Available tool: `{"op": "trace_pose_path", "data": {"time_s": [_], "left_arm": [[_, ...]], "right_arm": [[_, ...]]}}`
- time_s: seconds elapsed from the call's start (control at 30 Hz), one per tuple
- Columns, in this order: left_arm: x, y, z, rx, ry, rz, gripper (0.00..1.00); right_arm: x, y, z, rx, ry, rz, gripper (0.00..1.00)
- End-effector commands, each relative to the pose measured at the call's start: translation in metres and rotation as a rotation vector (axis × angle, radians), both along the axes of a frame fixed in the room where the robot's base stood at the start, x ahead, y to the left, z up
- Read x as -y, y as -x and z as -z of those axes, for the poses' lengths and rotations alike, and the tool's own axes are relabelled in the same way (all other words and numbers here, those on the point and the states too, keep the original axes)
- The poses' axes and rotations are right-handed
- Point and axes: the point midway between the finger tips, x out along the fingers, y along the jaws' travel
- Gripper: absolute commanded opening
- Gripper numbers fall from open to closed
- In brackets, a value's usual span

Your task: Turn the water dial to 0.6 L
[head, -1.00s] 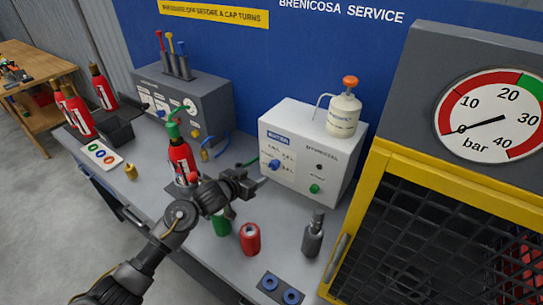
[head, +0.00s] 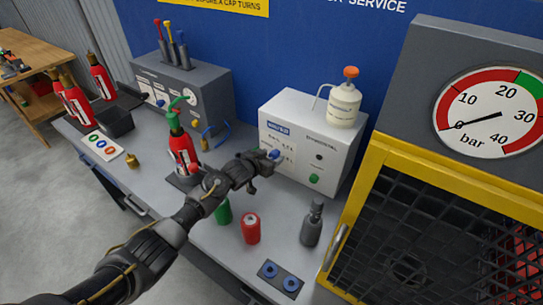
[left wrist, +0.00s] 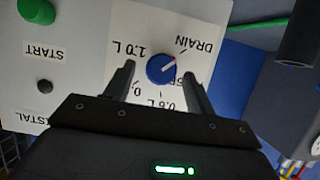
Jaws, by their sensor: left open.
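The white machine (head: 309,140) stands on the bench with a blue water dial (head: 274,154) on its front. In the left wrist view the dial (left wrist: 160,69) appears upside down with the panel. Its red and white pointer mark is turned toward DRAIN. The 1.0 L label is readable; other litre labels are partly hidden by my fingers. My left gripper (head: 265,162) is right in front of the dial. Its open fingers (left wrist: 158,75) stand on either side of the dial with gaps; I see no grip on it. My right gripper is not in view.
A green START button (head: 314,178) sits low on the panel. A red can (head: 250,228), a grey bottle (head: 312,224) and a red extinguisher (head: 182,150) stand on the bench near my arm. A yellow-framed cage (head: 367,178) is at the right.

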Motion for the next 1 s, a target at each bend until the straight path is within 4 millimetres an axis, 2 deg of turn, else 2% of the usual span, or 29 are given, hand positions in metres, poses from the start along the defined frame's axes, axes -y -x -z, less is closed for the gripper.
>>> {"op": "trace_pose_path", "data": {"time_s": [0.47,0.57,0.8,0.83,1.0], "left_arm": [[0.0049,-0.0074,0.0034,0.001,0.000,0.000,0.55],[0.0049,-0.0074,0.0035,0.001,-0.001,0.000,0.45],[0.0048,-0.0073,0.0035,0.000,0.000,0.000,0.13],[0.0048,-0.0073,0.0035,0.000,0.000,0.000,0.10],[0.0050,-0.0071,0.0039,0.006,-0.009,-0.001,0.11]], "right_arm": [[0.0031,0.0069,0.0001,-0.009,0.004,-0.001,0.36],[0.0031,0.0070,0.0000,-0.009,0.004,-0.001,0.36],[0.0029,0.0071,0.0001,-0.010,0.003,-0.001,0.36],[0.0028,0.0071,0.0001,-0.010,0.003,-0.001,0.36],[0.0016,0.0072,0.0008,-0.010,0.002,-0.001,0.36]]}}
